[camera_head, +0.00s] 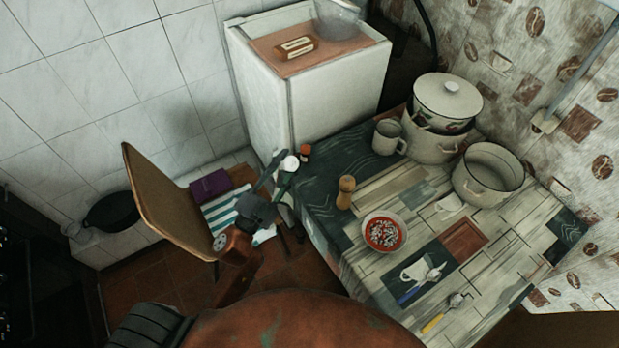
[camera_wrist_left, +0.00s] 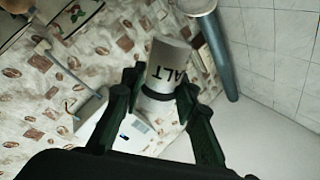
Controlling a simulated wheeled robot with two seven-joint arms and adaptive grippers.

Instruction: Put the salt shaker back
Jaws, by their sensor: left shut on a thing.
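The salt shaker (camera_wrist_left: 168,65) is a pale cylinder with dark lettering, of which "ALT" shows in the left wrist view. My left gripper (camera_wrist_left: 152,98) is shut on it, with a dark green finger on each side. In the head view the shaker (camera_head: 291,163) shows as a small white round shape between the fingers of my left gripper (camera_head: 278,172). They are left of the table's far left corner, in front of the white fridge. My right gripper is not in view.
A small dark-red jar (camera_head: 305,152) shows just beside the shaker. On the table (camera_head: 450,295) are a wooden mill (camera_head: 346,193), a bowl (camera_head: 384,246), a mug (camera_head: 388,137) and enamel pots (camera_head: 487,177).

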